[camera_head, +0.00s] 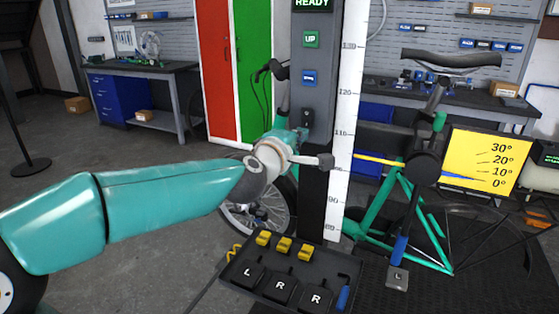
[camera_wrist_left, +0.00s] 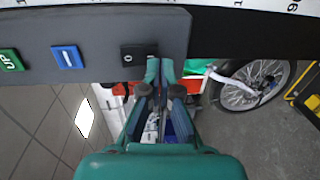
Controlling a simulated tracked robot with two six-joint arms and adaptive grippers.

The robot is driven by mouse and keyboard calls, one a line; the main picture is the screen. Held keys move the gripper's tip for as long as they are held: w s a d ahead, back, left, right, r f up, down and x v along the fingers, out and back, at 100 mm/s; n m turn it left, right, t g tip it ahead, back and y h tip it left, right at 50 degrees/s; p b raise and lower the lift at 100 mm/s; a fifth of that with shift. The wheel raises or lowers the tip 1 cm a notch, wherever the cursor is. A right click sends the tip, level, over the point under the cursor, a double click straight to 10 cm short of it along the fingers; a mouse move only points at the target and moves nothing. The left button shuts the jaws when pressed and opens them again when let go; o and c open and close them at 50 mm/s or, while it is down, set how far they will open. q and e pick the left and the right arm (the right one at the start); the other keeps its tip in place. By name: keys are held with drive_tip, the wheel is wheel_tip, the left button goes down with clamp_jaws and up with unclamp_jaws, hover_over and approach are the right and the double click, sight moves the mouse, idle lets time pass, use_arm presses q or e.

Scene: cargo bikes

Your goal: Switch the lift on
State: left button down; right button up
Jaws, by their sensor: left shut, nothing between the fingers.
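The lift's grey control column (camera_head: 316,75) stands in the middle of the head view. Its display (camera_head: 312,4) reads READY. Below are a green UP button (camera_head: 311,40), a blue button (camera_head: 309,78) and a small black switch (camera_head: 306,117). The switch also shows in the left wrist view (camera_wrist_left: 134,54), with a 0 mark on it. Its setting is too small to tell. My left gripper (camera_head: 303,133) is shut and empty, with its fingertips at the switch's lower edge. The fingers also show in the wrist view (camera_wrist_left: 160,72); I cannot tell whether they touch it.
A white height scale (camera_head: 346,100) runs down the column's right side. A green bike (camera_head: 400,205) stands to the right, by a yellow angle board (camera_head: 488,160). A black tray (camera_head: 287,275) with L and R blocks lies in front. Red and green lockers (camera_head: 213,60) stand behind.

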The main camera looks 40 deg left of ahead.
use_arm(q)
drive_tip(key=f+v, duration=0.2)
drive_tip(key=v, duration=0.8)
drive_tip(key=shift+s, duration=0.4)
drive_tip(key=shift+a+f, duration=0.1)
